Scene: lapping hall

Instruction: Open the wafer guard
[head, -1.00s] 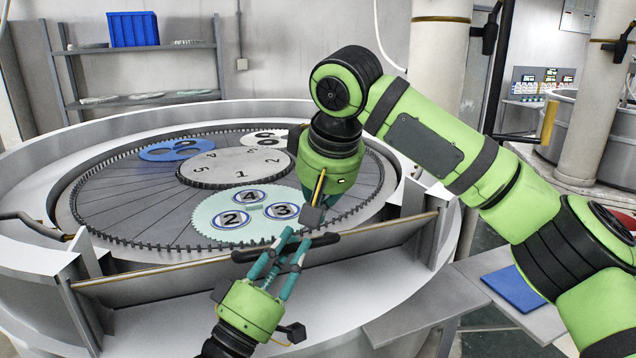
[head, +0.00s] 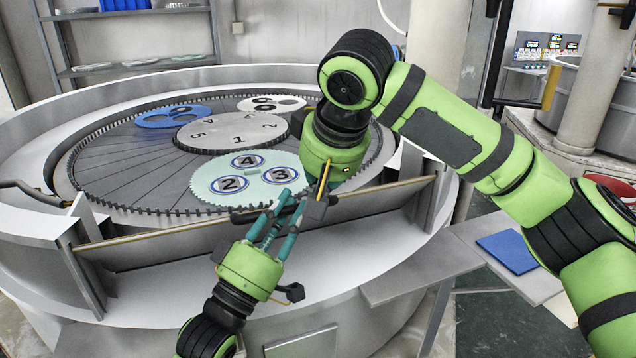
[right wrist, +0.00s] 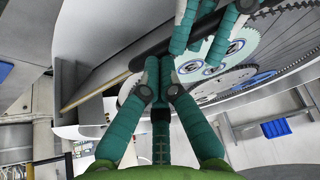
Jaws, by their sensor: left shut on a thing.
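The wafer guard (head: 150,252) is a long grey panel with a brass-coloured rod along its upper edge, across the front of the round lapping machine between two side brackets. Its dark bar handle (head: 243,214) is near the panel's middle. My left gripper (head: 284,205) is shut on the handle, its teal fingers around the bar. The handle also shows in the right wrist view (right wrist: 150,56), with left fingers on its far part. My right gripper (right wrist: 160,62) has its fingertips together close to the bar's near end; contact is unclear.
Behind the guard, a toothed pale green carrier (head: 215,203) holds numbered wafers. A blue carrier (head: 160,122) and white carrier (head: 290,101) lie farther back around a grey centre disc (head: 230,133). A side shelf (head: 410,280) with a blue pad (head: 508,250) stands at right.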

